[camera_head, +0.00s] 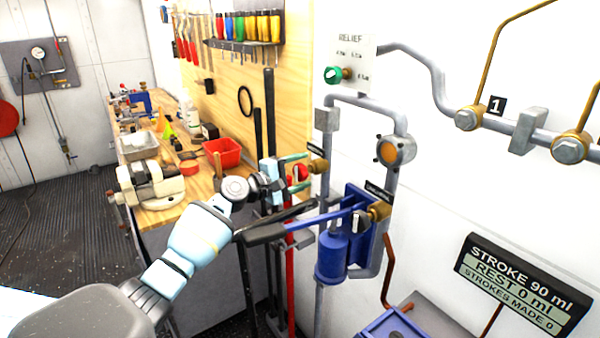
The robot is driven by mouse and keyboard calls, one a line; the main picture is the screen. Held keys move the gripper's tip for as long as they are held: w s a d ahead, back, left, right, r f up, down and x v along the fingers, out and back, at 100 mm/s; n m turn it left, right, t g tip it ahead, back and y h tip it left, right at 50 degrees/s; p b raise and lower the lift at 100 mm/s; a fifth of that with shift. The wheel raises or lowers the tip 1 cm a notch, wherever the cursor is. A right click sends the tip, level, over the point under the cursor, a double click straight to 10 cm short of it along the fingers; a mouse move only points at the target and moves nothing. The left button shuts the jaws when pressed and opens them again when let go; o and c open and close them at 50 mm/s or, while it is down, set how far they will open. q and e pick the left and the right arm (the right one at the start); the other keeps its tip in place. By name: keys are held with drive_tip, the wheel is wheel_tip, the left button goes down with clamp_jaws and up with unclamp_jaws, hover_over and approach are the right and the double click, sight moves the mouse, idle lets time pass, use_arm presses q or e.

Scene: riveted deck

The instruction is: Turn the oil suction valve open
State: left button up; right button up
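A small valve with a red handle (300,173) and a brass body (318,165) sits on the left grey pipe, under a black label (316,149) seen too edge-on to read. A second brass valve (379,210) sits lower right by the blue hand pump (333,255), also under an unreadable label (378,190). I cannot tell by label which is the oil suction valve. My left gripper (297,172) is at the red handle, its pale green fingers above and below it with a gap between them. Contact is not clear. My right gripper is not in view.
The pump's black-gripped lever (265,234) crosses just below my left gripper. A relief panel with a green knob (333,75) is above. A workbench with a vise (150,184) and red bin (222,152) stands left. A stroke display (525,285) is lower right.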

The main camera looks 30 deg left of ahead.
sight(295, 174)
use_arm(q)
drive_tip(key=shift+s, duration=0.1)
drive_tip(key=v, duration=0.6)
drive_tip(key=shift+s+a, duration=0.15)
drive_tip(key=shift+s, duration=0.2)
drive_tip(key=shift+s+a, duration=0.15)
drive_tip(key=shift+s, duration=0.25)
